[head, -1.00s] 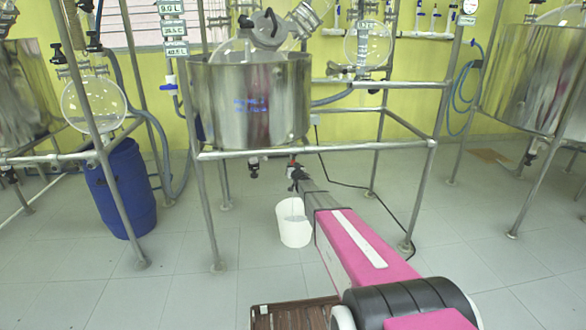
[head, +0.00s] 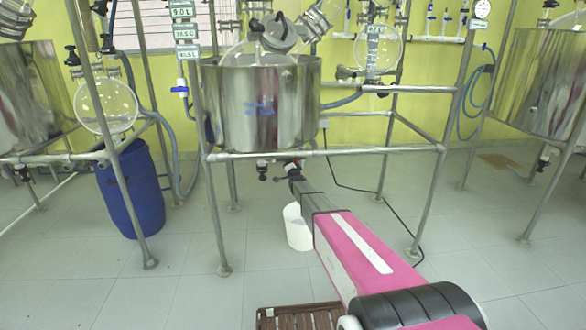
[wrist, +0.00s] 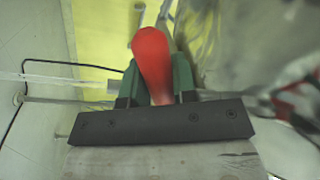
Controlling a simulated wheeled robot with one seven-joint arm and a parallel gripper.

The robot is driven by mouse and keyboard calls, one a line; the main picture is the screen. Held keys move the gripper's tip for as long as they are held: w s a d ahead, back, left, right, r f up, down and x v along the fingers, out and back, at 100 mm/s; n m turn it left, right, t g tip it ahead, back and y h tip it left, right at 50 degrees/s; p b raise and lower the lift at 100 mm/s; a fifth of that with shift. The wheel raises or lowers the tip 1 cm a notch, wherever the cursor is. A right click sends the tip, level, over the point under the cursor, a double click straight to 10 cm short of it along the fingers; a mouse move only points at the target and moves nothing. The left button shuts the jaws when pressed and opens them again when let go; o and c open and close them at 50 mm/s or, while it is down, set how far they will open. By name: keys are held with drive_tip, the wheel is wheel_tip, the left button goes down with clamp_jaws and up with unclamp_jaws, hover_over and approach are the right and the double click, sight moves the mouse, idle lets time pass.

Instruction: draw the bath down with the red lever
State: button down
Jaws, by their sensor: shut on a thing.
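The steel bath (head: 300,105) sits in a pipe frame, with valves under its base. The red lever (wrist: 152,55) stands up between the two green fingers of my gripper (wrist: 157,85) in the wrist view; they are shut on it. In the head view my gripper (head: 293,170) is just below the front rail, under the bath, and largely hides the lever. Another red-marked valve part (head: 262,164) hangs just left of it. A white bucket (head: 297,228) stands on the floor below, partly hidden by my arm. The bath's liquid level cannot be seen.
A blue drum (head: 130,200) stands at left. Metal frame legs (head: 217,215) flank the bath, and a dark cable (head: 365,190) runs down to the right. A brown slatted platform (head: 300,318) lies in front. Other steel baths stand at both sides.

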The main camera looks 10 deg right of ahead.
drive_tip(key=r+m, duration=0.1)
drive_tip(key=m, duration=0.1)
drive_tip(key=a+r+m, duration=0.1)
drive_tip(key=m, duration=0.1)
drive_tip(key=shift+r+h, duration=0.1)
drive_tip(key=shift+h, duration=0.2)
drive_tip(key=shift+r+m+h, duration=0.15)
drive_tip(key=shift+r+m, duration=0.3)
drive_tip(key=shift+m, duration=0.35)
drive_tip(key=shift+r+m+h, duration=0.15)
drive_tip(key=shift+r+m, duration=0.25)
drive_tip(key=shift+m, duration=0.4)
drive_tip(key=c, duration=0.9)
unclamp_jaws()
drive_tip(key=shift+s, duration=0.1)
drive_tip(key=s+f, duration=0.1)
drive_tip(key=s, duration=0.9)
drive_tip(key=shift+s+f, duration=0.25)
drive_tip(key=shift+f, duration=0.05)
